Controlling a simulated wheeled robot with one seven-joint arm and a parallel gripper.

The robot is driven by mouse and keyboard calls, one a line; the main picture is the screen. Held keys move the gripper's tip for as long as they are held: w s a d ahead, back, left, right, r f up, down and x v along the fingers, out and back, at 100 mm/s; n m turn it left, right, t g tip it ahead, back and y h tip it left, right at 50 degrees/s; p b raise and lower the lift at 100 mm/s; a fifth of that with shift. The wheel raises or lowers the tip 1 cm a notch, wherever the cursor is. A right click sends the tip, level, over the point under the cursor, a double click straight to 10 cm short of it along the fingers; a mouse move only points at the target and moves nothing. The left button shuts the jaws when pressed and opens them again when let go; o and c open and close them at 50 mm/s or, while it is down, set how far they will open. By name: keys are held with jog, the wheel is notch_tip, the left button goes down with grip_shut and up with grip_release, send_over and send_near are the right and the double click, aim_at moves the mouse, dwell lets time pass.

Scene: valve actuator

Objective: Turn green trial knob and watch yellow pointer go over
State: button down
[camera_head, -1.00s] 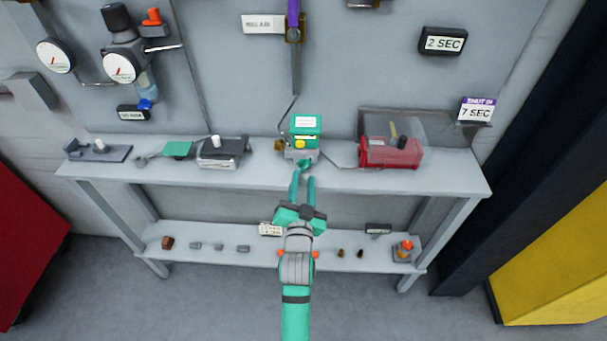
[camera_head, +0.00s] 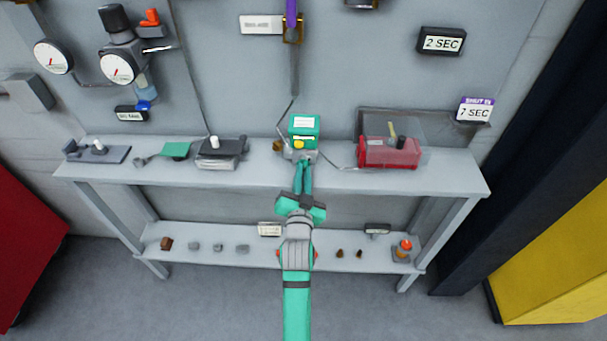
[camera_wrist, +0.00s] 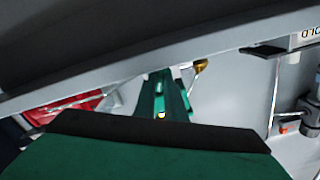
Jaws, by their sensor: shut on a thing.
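The green box (camera_head: 304,126) stands on the upper shelf, with a white label and a yellow pointer (camera_head: 299,144) on its front above a grey base. My gripper (camera_head: 304,163) is right at the front of that base, its two green fingers close together. They are shut on the small green knob, which the fingers now hide. In the wrist view my gripper (camera_wrist: 163,97) reaches away past its dark-edged green body, and the knob cannot be made out there.
On the upper shelf, a red box (camera_head: 388,154) under a clear cover stands to the right. A dark-topped grey box (camera_head: 218,152) and a green flag (camera_head: 176,149) are to the left. A purple handle (camera_head: 292,14) is on the panel above. The lower shelf (camera_head: 200,235) holds small parts.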

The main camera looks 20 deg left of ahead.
jog(key=n, duration=0.4)
jog(key=shift+n, duration=0.4)
jog(key=shift+d+f, duration=0.1)
jog(key=c, duration=1.8)
grip_release()
jog(key=shift+s, duration=0.1)
jog(key=shift+s, duration=0.1)
jog(key=v, duration=1)
jog(key=shift+s, duration=0.4)
